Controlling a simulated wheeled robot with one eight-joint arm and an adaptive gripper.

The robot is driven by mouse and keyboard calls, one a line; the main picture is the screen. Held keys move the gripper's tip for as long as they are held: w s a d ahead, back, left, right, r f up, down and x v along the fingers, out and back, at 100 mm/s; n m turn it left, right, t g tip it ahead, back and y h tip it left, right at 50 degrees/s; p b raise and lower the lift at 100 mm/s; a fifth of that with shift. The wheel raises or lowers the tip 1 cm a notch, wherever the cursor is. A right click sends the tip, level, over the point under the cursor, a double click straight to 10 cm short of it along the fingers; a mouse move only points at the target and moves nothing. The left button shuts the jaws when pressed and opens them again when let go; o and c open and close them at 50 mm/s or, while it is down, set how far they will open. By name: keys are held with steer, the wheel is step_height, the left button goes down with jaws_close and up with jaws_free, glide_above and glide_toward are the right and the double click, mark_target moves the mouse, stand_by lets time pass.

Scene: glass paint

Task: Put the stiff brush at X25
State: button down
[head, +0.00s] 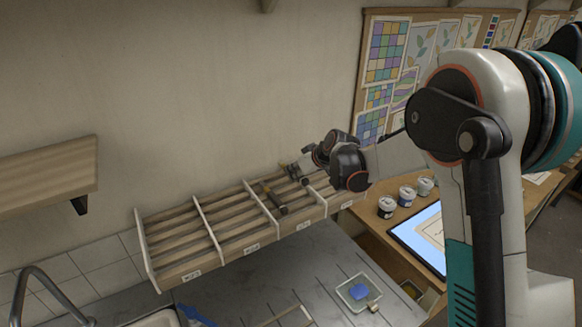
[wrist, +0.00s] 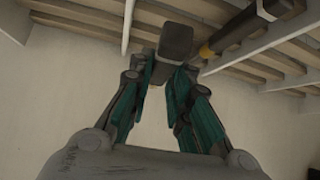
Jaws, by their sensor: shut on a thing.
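My gripper (head: 306,168) is over the right part of the slatted rack (head: 228,227). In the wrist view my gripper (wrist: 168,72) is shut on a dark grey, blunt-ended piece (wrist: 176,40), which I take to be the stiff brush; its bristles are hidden. The held piece is close to the slats; I cannot tell if it touches them. A second brush-like tool (head: 272,197) with a dark thick end lies on the rack just left of my gripper. In the wrist view it has a brass-coloured band (wrist: 207,51). The rack's labels (head: 303,225) are too small to read surely.
White dividers (head: 208,228) split the rack into several sections; the left ones are empty. A tray with a blue sponge (head: 360,288) sits on the grey worktop below. Jars (head: 407,195) and a tablet (head: 424,234) stand right. A wooden shelf (head: 48,180) juts out left.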

steer(key=shift+f+b, duration=1.15)
steer(key=shift+f, duration=1.65)
steer(key=shift+f+b, duration=0.3)
steer(key=shift+r, duration=0.15)
steer(key=c, duration=1.4)
jaws_free()
steer(key=o, duration=0.6)
steer(key=shift+o, duration=0.2)
steer(key=shift+r, duration=0.15)
steer(key=shift+r+p, duration=1.5)
steer(key=shift+r, duration=2.35)
